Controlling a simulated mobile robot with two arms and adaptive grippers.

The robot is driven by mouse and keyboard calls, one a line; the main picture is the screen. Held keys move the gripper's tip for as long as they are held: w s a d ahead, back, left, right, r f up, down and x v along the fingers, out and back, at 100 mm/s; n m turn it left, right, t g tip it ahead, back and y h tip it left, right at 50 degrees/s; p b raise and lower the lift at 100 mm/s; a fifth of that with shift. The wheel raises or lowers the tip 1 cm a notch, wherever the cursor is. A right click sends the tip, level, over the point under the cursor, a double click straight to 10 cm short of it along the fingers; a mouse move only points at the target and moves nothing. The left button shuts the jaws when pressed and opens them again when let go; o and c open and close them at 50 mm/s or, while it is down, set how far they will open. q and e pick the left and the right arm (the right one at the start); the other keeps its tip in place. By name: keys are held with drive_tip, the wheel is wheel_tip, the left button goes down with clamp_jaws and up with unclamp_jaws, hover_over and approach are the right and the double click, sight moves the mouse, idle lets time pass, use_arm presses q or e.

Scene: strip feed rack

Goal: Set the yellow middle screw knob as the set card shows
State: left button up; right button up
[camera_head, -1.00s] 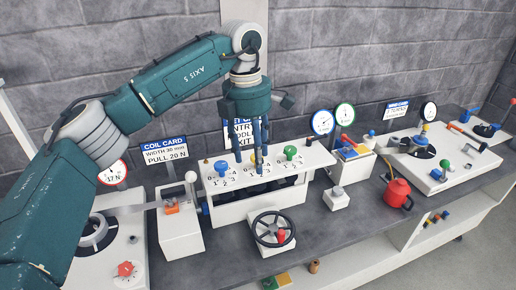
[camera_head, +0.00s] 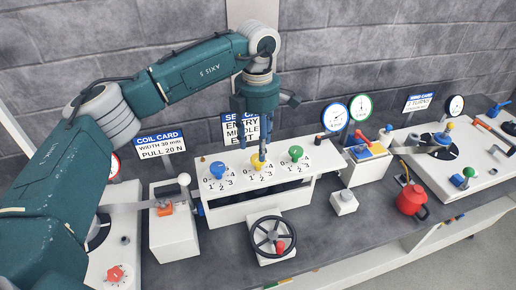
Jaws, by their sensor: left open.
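The yellow middle screw knob (camera_head: 257,164) sits on top of the white feed rack (camera_head: 225,208), between a blue knob (camera_head: 217,169) and a green knob (camera_head: 295,152). Each knob has a number scale printed in front of it. My left gripper (camera_head: 250,148) points down over the rack with its fingers apart, right above and beside the yellow knob. A finger partly covers the knob, so I cannot tell whether they touch. My right gripper is not in view.
A handwheel (camera_head: 272,236) stands in front of the rack. A coil card (camera_head: 160,143) and a white box with a lever (camera_head: 173,233) are at left. Two gauges (camera_head: 335,117), a red pot (camera_head: 412,200) and a winding station (camera_head: 440,165) are at right.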

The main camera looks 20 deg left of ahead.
sight(258, 163)
use_arm(q)
drive_tip(key=f, duration=0.3)
drive_tip(key=shift+w+p, duration=0.25)
drive_tip(key=shift+p, duration=0.15)
drive_tip(key=shift+f, duration=0.7)
drive_tip(key=shift+c, duration=0.8)
drive_tip(key=c, duration=1)
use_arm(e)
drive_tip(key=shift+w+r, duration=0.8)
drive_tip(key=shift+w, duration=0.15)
